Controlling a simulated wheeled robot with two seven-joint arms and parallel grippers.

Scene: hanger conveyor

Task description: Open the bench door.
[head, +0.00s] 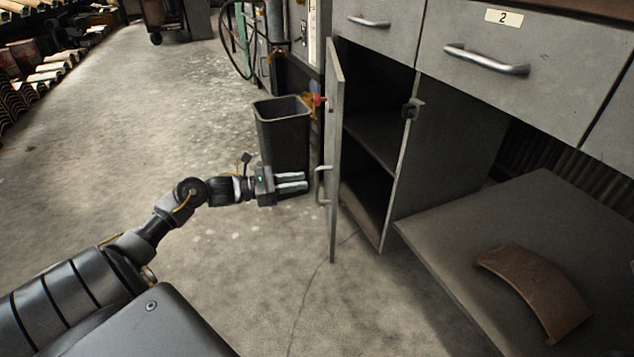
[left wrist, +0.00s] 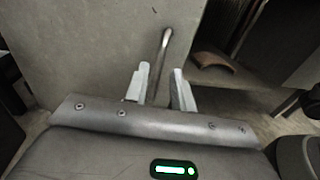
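The grey bench door (head: 335,150) stands swung open, showing nearly edge-on in the head view, with the dark shelved compartment (head: 372,135) visible behind it. Its metal bar handle (head: 322,186) is on the outer face, and it also shows in the left wrist view (left wrist: 165,45). My left gripper (head: 306,182) is level with the handle, its fingertips just short of it in the head view. In the left wrist view its fingers (left wrist: 161,75) are apart, with the handle seen in line with the gap. Contact cannot be told. My right gripper is not in view.
A black bin (head: 283,135) stands behind the gripper, beside the cabinet. Drawers with handles (head: 486,60) are above the compartment. A curved brown piece (head: 535,285) lies on the low grey shelf (head: 455,235) at right.

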